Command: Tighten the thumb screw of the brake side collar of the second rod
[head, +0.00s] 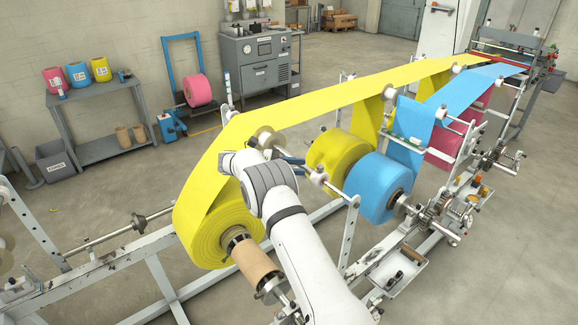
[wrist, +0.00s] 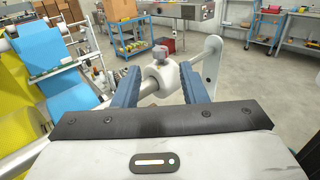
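In the wrist view a pale collar (wrist: 161,76) sits on a steel rod (wrist: 148,87), with a grey thumb screw (wrist: 160,52) standing up from its top. My gripper (wrist: 161,80) is open, its two blue fingers on either side of the collar; a gap shows on the right, and contact on the left cannot be told. In the head view my gripper (head: 288,158) is at the rod that runs just right of the raised yellow web, and my wrist hides part of it. A pale collar (head: 318,179) shows on that rod towards the upright plate (head: 349,230). The screw's tightness cannot be seen.
A yellow web (head: 330,97) stretches over the rod to the far right. Yellow rolls (head: 340,155) and a blue roll (head: 375,190) hang close to my arm. Open floor lies beyond.

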